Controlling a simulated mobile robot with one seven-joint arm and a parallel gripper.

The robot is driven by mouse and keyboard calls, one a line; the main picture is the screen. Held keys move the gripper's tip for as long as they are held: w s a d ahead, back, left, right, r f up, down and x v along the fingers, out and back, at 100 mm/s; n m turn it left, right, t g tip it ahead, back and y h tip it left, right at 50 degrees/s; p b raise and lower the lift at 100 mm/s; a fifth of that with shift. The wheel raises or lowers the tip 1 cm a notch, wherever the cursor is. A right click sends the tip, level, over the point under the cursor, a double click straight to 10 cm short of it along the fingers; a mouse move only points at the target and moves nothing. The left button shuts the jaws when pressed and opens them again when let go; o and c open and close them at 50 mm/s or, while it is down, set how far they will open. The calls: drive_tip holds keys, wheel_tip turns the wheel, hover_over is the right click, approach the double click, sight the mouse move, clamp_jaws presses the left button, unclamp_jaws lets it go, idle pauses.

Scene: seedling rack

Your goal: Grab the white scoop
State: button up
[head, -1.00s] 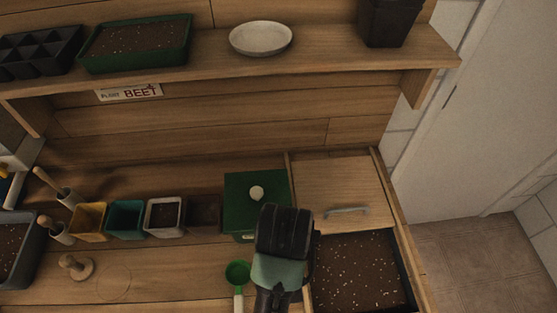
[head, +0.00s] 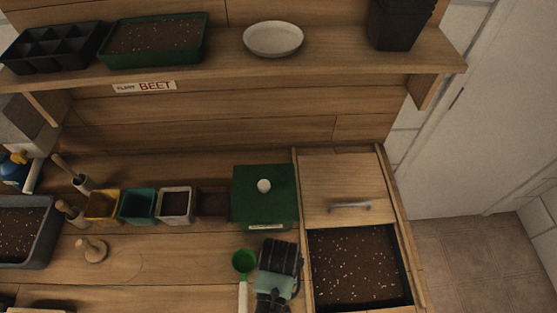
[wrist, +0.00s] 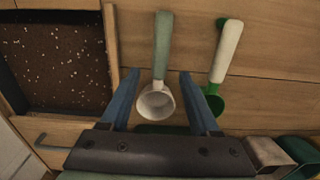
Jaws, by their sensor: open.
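The white scoop (wrist: 157,102), with a white bowl and a grey-green handle, lies on the wooden bench in the wrist view. My gripper (wrist: 158,78) is open, with one blue finger on each side of the scoop and a gap on both sides. I cannot tell how far the fingertips are above the bench. In the head view my gripper (head: 276,272) is over the bench front and hides the white scoop. A green scoop with a white handle (head: 243,262) lies just left of it; it also shows right of my fingers in the wrist view (wrist: 229,40).
A green box with a white knob (head: 264,205) stands behind my gripper. A soil bin (head: 355,262) with a wooden lid (head: 345,185) is to the right. Several small pots (head: 174,204) line up left of the box. A wooden tamper (head: 92,250) stands farther left.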

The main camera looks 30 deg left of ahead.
drive_tip(key=shift+f, duration=1.45)
clamp_jaws()
